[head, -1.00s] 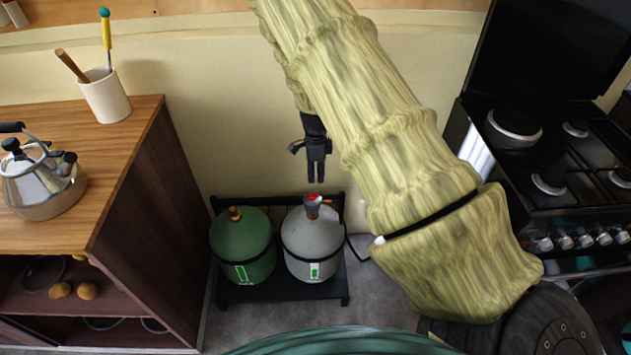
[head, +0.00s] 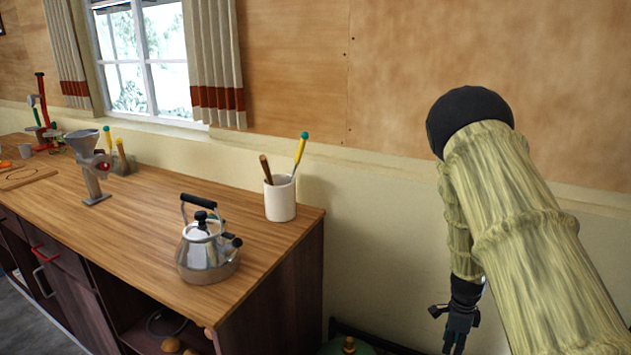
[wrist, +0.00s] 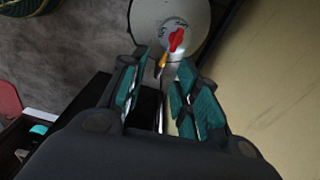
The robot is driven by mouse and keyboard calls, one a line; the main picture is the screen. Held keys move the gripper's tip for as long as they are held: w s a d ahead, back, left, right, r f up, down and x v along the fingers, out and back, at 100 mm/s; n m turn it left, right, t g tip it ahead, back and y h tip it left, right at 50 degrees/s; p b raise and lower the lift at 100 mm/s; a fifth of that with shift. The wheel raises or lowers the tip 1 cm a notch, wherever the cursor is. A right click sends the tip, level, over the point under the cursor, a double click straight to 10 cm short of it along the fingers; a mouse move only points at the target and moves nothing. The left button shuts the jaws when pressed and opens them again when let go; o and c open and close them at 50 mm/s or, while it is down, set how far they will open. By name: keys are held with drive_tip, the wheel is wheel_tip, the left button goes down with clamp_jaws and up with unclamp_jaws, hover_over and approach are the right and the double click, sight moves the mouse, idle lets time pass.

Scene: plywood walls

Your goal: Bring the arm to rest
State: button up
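My arm, with its bamboo-like pale green covering, stands at the right of the head view, with a black joint at its top. My gripper (head: 460,328) hangs below it, pointing down in front of the cream wall. In the wrist view my gripper (wrist: 163,68) has its teal-padded fingers apart, with nothing held between them. Beyond the fingertips is a grey gas bottle (wrist: 150,18) with a red valve knob (wrist: 177,39). Whether the fingertips are close to the valve is hard to tell.
A wooden counter (head: 140,208) fills the left, with a kettle (head: 205,255), a white utensil pot (head: 280,200) and a grinder (head: 88,165). A green gas bottle (head: 350,347) stands low between counter and arm. The plywood wall (head: 400,60) rises behind.

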drive_tip(key=s+a+f+n+g+h, duration=0.1)
drive_tip(key=s+a+f+n, duration=0.2)
drive_tip(key=s+f+n, duration=0.5)
drive_tip(key=s+a+f+n+h, duration=0.1)
drive_tip(key=s+a+f+n, duration=0.3)
drive_tip(key=s, duration=0.8)
drive_tip(key=s+a+f+n+t+y, duration=0.1)
drive_tip(key=s+a+f+n+y, duration=0.1)
drive_tip(key=s+a+n, duration=0.9)
drive_tip(key=s+a, duration=0.3)
drive_tip(key=s, duration=0.2)
drive_tip(key=shift+s+a+y, duration=0.15)
drive_tip(key=shift+s+y, duration=0.15)
drive_tip(key=shift+s, duration=0.1)
